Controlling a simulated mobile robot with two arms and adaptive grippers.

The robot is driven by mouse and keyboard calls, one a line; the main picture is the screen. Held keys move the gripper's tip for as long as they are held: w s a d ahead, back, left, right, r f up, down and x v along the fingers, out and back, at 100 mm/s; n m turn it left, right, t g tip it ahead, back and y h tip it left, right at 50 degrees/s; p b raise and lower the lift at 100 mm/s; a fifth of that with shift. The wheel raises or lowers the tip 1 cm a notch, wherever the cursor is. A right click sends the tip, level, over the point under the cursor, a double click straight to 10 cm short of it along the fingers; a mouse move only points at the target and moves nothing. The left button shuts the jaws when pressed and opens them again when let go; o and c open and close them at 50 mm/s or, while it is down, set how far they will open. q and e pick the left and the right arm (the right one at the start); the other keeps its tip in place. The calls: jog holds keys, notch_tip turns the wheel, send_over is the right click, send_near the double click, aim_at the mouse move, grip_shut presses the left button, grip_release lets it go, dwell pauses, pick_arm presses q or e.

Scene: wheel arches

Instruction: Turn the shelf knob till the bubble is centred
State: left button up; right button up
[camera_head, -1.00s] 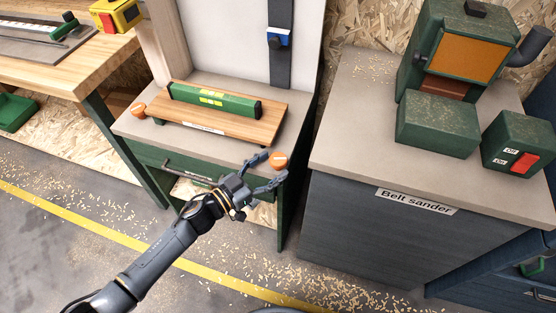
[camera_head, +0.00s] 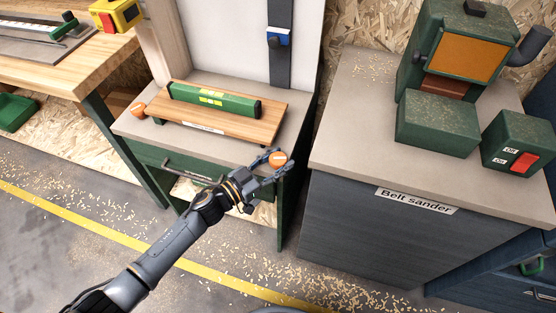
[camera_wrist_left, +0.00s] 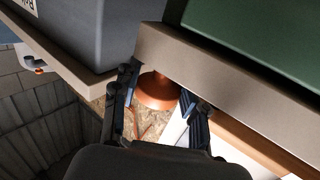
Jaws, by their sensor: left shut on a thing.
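The wooden shelf (camera_head: 252,124) lies on a grey-topped green cabinet, with a green spirit level (camera_head: 213,101) on it. The level's yellow vial shows, but the bubble is too small to place. One orange knob (camera_head: 278,158) is at the cabinet's front right corner. Another orange knob (camera_head: 138,110) is at the left end. My left gripper (camera_head: 275,163) is shut on the right knob. In the left wrist view the orange knob (camera_wrist_left: 156,92) sits between the two dark fingers (camera_wrist_left: 160,104). My right gripper is in neither view.
A belt sander bench (camera_head: 340,140) stands to the right, across a narrow gap. A wooden workbench (camera_head: 70,75) is at the left. A drawer handle (camera_head: 188,170) is on the cabinet front. The floor in front is open, with wood shavings.

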pick_arm(q)
jog(key=shift+r+m+g+h, duration=0.1)
jog(key=shift+m+g+h, duration=0.3)
jog(key=shift+g, duration=0.1)
jog(key=shift+m+g+h, duration=0.6)
jog(key=shift+m+g, duration=0.2)
jog(key=shift+g, duration=0.3)
jog(key=o, duration=1.2)
jog(key=shift+s+a, duration=0.1)
jog(key=shift+a, duration=0.15)
jog(key=v, duration=1.1)
jog(key=shift+s+a, duration=0.15)
jog(key=shift+a, duration=0.1)
